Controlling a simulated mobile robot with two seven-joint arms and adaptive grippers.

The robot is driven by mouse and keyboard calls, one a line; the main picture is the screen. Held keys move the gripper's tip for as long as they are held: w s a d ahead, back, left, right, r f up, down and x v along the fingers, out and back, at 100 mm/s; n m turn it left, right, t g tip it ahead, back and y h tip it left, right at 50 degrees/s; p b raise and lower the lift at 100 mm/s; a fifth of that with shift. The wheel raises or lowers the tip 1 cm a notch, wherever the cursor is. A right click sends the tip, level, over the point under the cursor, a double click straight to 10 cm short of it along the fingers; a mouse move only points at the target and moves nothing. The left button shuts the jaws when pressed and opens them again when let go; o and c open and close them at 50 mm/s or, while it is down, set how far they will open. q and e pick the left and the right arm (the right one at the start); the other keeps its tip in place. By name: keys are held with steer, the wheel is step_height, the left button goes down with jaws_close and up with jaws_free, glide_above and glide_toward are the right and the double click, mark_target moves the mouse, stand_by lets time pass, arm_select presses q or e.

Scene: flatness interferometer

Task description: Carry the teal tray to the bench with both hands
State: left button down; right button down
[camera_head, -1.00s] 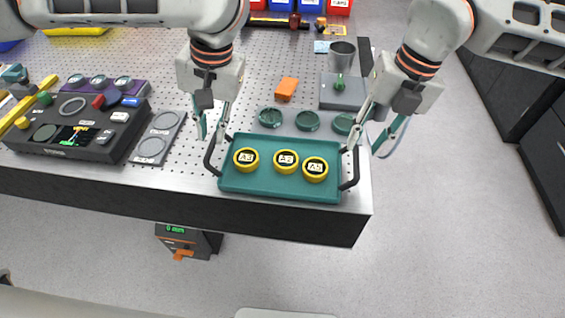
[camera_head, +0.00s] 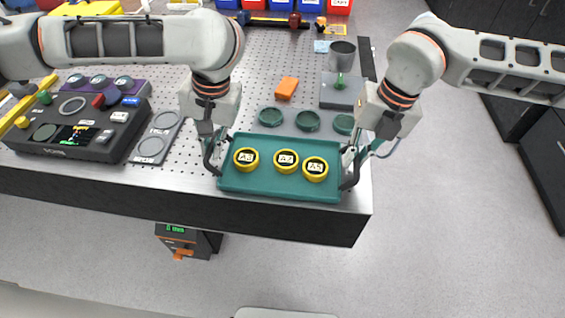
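The teal tray (camera_head: 278,193) sits at the bench's (camera_head: 100,183) front edge, with a black handle at each end. It holds three yellow rings, labelled A3 (camera_head: 246,159), A2 (camera_head: 286,161) and A5 (camera_head: 315,169). My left gripper (camera_head: 211,150) is at the left handle, its fingers drawn together around it. My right gripper (camera_head: 353,162) is at the right handle, its fingers also closed in on it. The fingertips are partly hidden by the handles and the gripper bodies.
Behind the tray is a grey plate with round green pads (camera_head: 307,121). An orange block (camera_head: 287,88) and a metal cup (camera_head: 342,55) stand further back. A dark control box (camera_head: 85,130) and grey plate (camera_head: 157,137) lie left.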

arm_select(q)
steer(key=shift+w+r, duration=0.1)
steer(key=shift+r, duration=0.1)
arm_select(e)
steer(key=shift+r, duration=0.15)
